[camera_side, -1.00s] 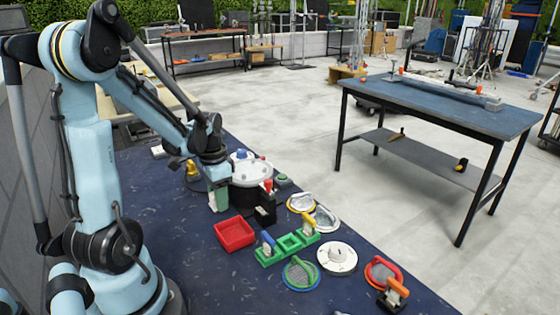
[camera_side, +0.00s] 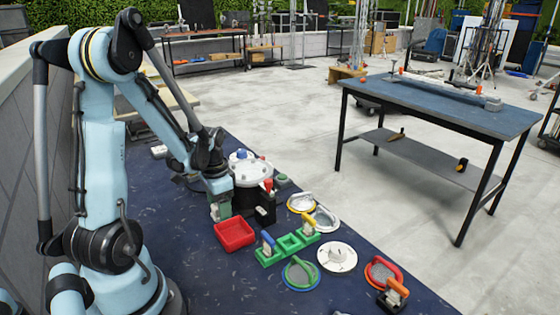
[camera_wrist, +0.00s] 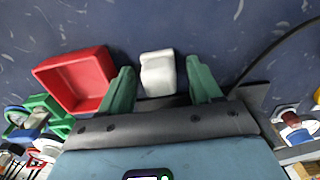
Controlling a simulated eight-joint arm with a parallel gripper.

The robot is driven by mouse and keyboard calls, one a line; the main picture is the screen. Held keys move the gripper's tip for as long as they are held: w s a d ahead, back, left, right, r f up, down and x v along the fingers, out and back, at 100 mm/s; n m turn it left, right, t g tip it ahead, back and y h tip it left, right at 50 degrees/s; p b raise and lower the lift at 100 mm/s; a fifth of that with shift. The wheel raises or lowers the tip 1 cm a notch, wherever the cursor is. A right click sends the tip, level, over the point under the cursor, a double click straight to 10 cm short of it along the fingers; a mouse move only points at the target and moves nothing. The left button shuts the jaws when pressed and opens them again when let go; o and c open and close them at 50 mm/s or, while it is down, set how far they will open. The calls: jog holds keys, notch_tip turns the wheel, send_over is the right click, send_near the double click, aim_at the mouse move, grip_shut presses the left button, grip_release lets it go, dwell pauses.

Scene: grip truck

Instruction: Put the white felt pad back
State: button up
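A white rounded block (camera_wrist: 158,72), which may be the white felt pad, lies on the dark blue surface in the wrist view. My gripper (camera_wrist: 161,85) has its two green fingers apart, one on each side of the block, with gaps visible. The block appears nearer the left finger. In the side view my gripper (camera_side: 219,207) is low over the blue table, behind the red tray. There the block is mostly hidden by the fingers. I cannot tell how high the fingertips are above the surface.
The red tray (camera_side: 235,247) is close in front of my gripper. A round white-topped drum (camera_side: 247,174) and a black block (camera_side: 264,208) stand to the right. A green rack (camera_side: 287,252) and several handled discs lie further right. A cable shows right in the wrist view.

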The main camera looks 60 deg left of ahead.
jog(key=shift+r, duration=0.1)
notch_tip(320, 180, up, 12)
jog(key=w+d+t, duration=0.2)
jog(key=d+t, duration=0.1)
jog(key=d, duration=0.7)
jog(key=w+d+r+t, duration=0.1)
jog(key=d+t, duration=0.3)
jog(key=d, duration=0.6)
jog(key=shift+w+r, duration=0.3)
jog(key=shift+w, duration=0.5)
